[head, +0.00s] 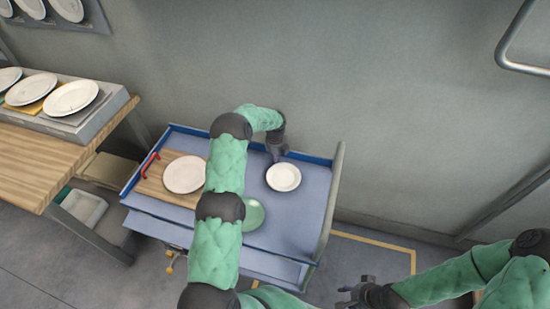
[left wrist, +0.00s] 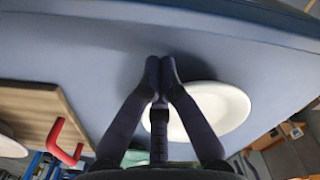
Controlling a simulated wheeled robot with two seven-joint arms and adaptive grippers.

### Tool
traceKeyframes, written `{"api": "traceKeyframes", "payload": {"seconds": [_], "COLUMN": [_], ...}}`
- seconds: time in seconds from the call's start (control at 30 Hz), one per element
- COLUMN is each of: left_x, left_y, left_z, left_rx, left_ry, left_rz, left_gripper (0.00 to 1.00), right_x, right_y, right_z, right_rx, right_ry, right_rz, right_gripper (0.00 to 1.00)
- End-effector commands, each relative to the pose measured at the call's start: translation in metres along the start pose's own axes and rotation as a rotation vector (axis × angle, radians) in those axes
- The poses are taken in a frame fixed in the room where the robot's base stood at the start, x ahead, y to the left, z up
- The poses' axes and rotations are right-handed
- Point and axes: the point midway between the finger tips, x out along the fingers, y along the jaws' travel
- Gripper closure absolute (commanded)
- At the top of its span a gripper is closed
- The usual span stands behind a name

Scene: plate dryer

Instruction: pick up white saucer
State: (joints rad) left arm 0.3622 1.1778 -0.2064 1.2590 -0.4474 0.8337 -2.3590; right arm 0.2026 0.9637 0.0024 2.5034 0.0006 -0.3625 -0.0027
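The white saucer (head: 283,177) lies on the blue-grey top of the cart (head: 305,205), right of the middle. My left gripper (head: 278,157) is over the cart at the saucer's far rim. In the left wrist view the saucer (left wrist: 222,106) lies behind and to the right of the fingers. The left fingertips (left wrist: 160,66) are together, with nothing visible between them. Whether they touch the saucer I cannot tell. My right gripper (head: 355,290) is at the lower right, off the cart, with its fingers apart and empty.
A larger white plate (head: 184,174) lies on a wooden board (head: 152,186) with a red handle (head: 147,164). A green plate (head: 253,215) is partly hidden by my left arm. A wooden table (head: 35,160) with a plate rack stands left. Grey wall closes the back.

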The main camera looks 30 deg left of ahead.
Motion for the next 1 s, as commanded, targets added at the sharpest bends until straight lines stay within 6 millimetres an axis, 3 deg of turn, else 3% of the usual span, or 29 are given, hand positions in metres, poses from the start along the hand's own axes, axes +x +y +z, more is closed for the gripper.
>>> {"api": "traceKeyframes", "payload": {"seconds": [0.27,0.63,1.0], "left_x": [0.000,-0.001,0.000], "left_y": [0.000,0.000,0.000], "left_z": [-0.005,-0.050,-0.054], "left_rx": [0.001,0.002,0.000], "left_ry": [0.001,0.001,0.000], "left_rz": [0.001,0.001,0.001], "left_gripper": [1.00,1.00,1.00], "right_x": [-0.002,-0.010,-0.010], "right_y": [-0.001,-0.004,-0.004], "right_z": [0.000,0.000,0.000], "right_rx": [0.000,0.000,0.000], "right_ry": [0.000,0.000,0.000], "right_rz": [0.000,0.000,0.000], "right_gripper": [0.60,0.60,0.60]}}
